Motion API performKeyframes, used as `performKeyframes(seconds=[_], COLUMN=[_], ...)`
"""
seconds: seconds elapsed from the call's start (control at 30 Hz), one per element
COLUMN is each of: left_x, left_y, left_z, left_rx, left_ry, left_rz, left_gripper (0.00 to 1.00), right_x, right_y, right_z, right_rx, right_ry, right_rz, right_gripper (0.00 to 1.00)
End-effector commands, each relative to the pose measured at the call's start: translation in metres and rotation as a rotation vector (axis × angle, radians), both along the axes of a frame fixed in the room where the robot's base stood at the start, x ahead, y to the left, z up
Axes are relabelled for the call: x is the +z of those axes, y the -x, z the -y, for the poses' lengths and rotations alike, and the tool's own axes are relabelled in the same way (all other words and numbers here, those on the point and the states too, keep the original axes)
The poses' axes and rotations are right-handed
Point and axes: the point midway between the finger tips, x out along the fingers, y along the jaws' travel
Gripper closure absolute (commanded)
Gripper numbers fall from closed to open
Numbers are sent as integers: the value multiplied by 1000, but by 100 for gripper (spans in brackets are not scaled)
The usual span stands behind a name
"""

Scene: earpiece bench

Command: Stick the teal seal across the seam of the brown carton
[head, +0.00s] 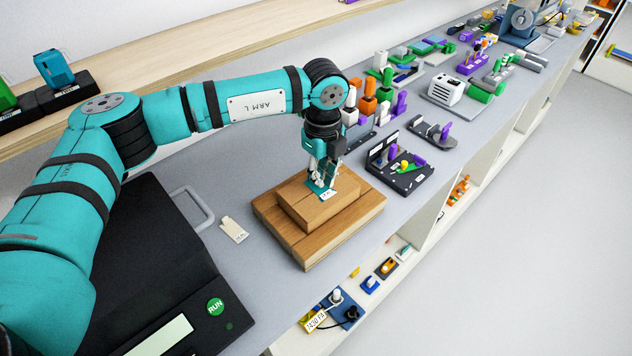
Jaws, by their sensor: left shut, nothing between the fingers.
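The brown carton (316,214) is a low block on a larger wooden base (351,215). The teal seal (318,188) lies on the carton's top, with a small white label at its near edge. My left gripper (322,180) points down right over the seal and is shut with nothing held. Its fingertips look to be at or touching the seal, and they partly hide it. The seam is not clearly visible under the seal and gripper. My right gripper is not in view.
A small cream tag (234,229) lies left of the base. A black case with a green RUN button (215,307) and a grey handle stands at the lower left. A dark tray (400,168) with coloured parts stands behind right. The bench's right edge is close to the base.

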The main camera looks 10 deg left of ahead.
Motion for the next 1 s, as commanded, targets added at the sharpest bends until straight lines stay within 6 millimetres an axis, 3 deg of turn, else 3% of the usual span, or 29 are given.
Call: performKeyframes(seconds=[1.0], left_x=[-19], left_y=[0], left_z=[0], left_rx=[0], left_ry=[0], left_rz=[0], left_gripper=[100], right_x=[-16], right_y=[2], right_z=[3], right_rx=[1], right_ry=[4], right_rz=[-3], right_gripper=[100])
